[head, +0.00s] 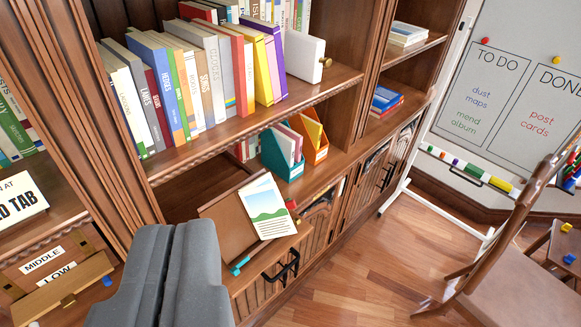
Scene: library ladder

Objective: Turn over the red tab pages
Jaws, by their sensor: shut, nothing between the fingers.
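An open book or album stands on a slanted wooden stand (226,226) on the bookcase's lower shelf. Its white page (265,208) shows a green hill and blue picture with text lines below. A small red tab (291,205) shows at the page's right edge. A teal tab or clip (240,265) sits at the stand's lower front edge. My grey gripper (180,232) is at the lower left, in front of the bookcase and left of the stand. Its fingers are shut together with nothing between them. It appears apart from the pages and hides part of the lower shelf.
Books (190,75) fill the upper shelf, with a white box (305,56) beside them. Teal (282,160) and orange (312,150) file holders stand behind the stand. A sign (20,198) is at left. A chair (515,245) and whiteboard (515,85) are at right. Floor (365,270) between is clear.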

